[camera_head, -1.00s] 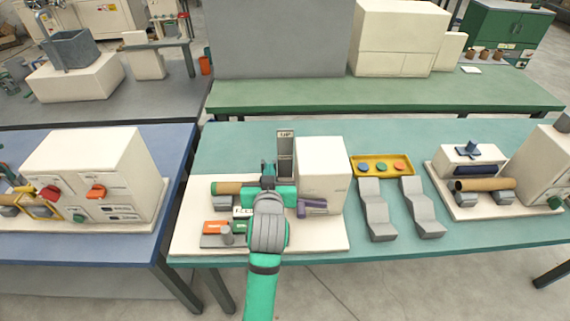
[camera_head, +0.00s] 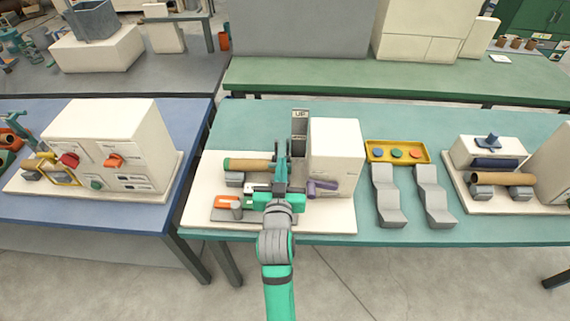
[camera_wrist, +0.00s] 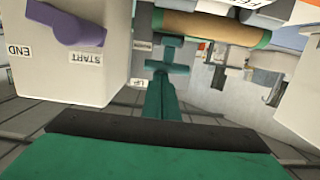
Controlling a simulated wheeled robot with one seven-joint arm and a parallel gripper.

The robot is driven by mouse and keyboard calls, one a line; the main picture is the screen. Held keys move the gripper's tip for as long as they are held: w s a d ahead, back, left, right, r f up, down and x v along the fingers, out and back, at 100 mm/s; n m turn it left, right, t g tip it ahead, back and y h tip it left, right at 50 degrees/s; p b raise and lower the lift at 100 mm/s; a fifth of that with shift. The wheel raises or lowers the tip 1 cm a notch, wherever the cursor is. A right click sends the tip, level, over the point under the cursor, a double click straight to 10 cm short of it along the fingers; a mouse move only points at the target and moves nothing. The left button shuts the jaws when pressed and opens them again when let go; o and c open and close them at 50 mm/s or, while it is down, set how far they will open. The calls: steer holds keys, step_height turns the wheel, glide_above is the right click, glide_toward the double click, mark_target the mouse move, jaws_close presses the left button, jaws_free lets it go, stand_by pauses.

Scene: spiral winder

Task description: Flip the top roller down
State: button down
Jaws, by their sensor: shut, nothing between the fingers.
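The cream winder stands on a cream baseplate (camera_head: 335,218) in mid table. Its box (camera_head: 337,150) has a purple lever (camera_head: 322,186), seen in the wrist view (camera_wrist: 70,25) beside START and END labels. A tall grey upright (camera_head: 300,128) with an UP label stands behind. A brown tube with a green end (camera_head: 248,165) lies left of my gripper. My gripper (camera_head: 282,160) is shut and empty, reaching over the winder beside the box. In the wrist view, a dark teal crosspiece (camera_wrist: 167,68) shows just beyond my fingertips (camera_wrist: 163,84). I cannot clearly make out the top roller.
An orange switch (camera_head: 227,202) sits at the baseplate's front left. A yellow tray with coloured buttons (camera_head: 378,153) and two grey stepped blocks (camera_head: 387,196) are right of the box. Another winder (camera_head: 500,180) stands further right. A blue table (camera_head: 130,215) adjoins on the left.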

steer(key=shift+f, duration=0.7)
steer(key=r, duration=0.1)
steer(key=w+r, duration=0.1)
steer(key=r, duration=0.3)
steer(key=shift+w, duration=0.25)
steer(key=s, duration=1)
steer(key=shift+r, duration=0.25)
steer(key=shift+s, duration=0.1)
steer(key=shift+d, duration=0.1)
